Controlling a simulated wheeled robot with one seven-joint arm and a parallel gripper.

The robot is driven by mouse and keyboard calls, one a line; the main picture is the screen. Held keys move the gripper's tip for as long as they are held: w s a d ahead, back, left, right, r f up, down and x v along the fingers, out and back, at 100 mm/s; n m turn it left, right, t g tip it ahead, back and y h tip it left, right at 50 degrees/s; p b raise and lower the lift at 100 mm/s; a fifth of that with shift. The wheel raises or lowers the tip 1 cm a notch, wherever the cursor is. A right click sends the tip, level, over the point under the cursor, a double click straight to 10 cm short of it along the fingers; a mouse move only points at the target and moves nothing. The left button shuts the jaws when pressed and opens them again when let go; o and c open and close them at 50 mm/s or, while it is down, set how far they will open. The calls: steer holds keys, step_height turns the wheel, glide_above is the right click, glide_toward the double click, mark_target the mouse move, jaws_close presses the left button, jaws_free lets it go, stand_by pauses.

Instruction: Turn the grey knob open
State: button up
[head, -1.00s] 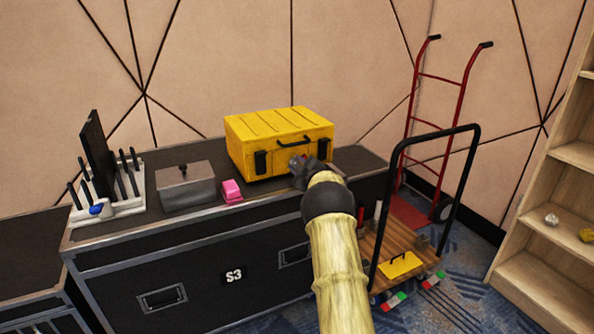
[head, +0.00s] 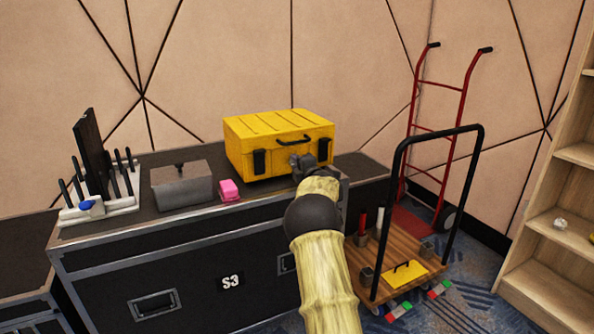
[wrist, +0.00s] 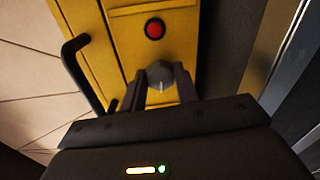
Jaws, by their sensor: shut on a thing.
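The grey knob (wrist: 158,76) is on the front face of the yellow case, below a red round button (wrist: 155,28) in the wrist view. My gripper (wrist: 161,84) has its two dark fingers on either side of the knob and is shut on it. In the head view my gripper (head: 307,165) is at the front of the yellow case (head: 275,122), and it hides the knob there. The yellow case stands on a black flight case (head: 205,262) and has a black handle on its front.
A grey lidded box (head: 182,187), a pink block (head: 229,190) and a white rack (head: 110,208) with black upright pieces stand left of the yellow case. A platform cart (head: 385,265), a red hand truck (head: 456,130) and a wooden shelf (head: 550,225) are to the right.

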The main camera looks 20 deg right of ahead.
steer(key=shift+f+n, duration=0.1)
steer(key=shift+n, duration=0.2)
steer(key=o, duration=1)
steer(key=shift+c, duration=0.2)
steer(key=s+p, duration=0.2)
steer(key=s, duration=1.5)
steer(key=shift+s+d+r, duration=0.2)
steer(key=shift+d+r, duration=0.1)
steer(key=shift+r, duration=0.1)
